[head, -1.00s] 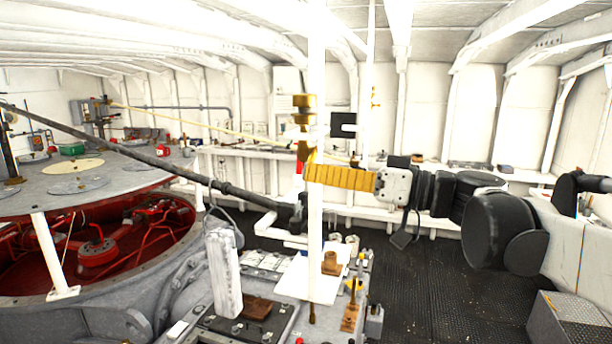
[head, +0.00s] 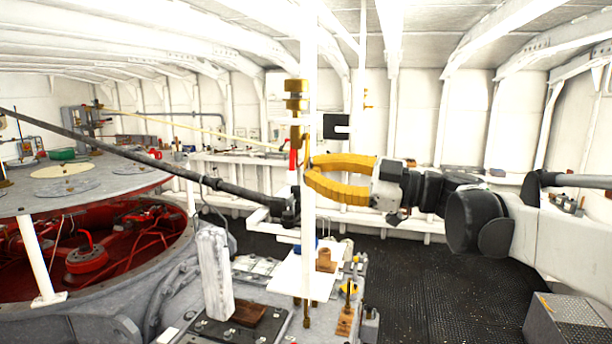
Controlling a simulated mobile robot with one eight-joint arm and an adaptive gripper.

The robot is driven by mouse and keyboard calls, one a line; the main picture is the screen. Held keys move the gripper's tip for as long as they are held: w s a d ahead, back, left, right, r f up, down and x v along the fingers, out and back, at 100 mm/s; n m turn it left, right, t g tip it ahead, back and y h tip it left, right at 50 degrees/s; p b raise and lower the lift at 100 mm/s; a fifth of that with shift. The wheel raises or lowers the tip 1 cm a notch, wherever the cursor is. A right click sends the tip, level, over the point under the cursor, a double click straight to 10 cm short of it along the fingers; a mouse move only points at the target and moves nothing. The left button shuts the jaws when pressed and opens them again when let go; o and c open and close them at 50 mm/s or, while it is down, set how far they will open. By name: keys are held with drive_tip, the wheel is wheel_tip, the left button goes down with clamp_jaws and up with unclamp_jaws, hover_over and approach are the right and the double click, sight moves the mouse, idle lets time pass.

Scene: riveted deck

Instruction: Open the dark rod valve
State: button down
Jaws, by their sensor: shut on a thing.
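A long dark rod (head: 150,150) slopes down from the upper left to a black fitting (head: 287,209) beside the white post (head: 309,240). Above the fitting stands a brass valve body (head: 296,106) with a red-tipped part (head: 293,160) below it. A thin brass lever (head: 307,148) hangs beside the post. My gripper (head: 308,176) has curved yellow fingers that reach in from the right. Their tips close in at the lower end of the lever by the post. The post crowds this spot, so the exact contact is hard to see.
The white post stands upright close to my fingers. A bench with a white block (head: 215,270) and a brown fitting (head: 325,261) lies below. A round grey table (head: 75,185) over a red pit is at left.

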drive_tip(key=shift+w+d+n, duration=0.25)
drive_tip(key=shift+w+n, duration=0.4)
drive_tip(key=shift+n, duration=0.65)
drive_tip(key=c, duration=1.4)
unclamp_jaws()
drive_tip(key=shift+o, duration=0.2)
drive_tip(key=v, duration=1.2)
drive_tip(key=shift+w, duration=0.1)
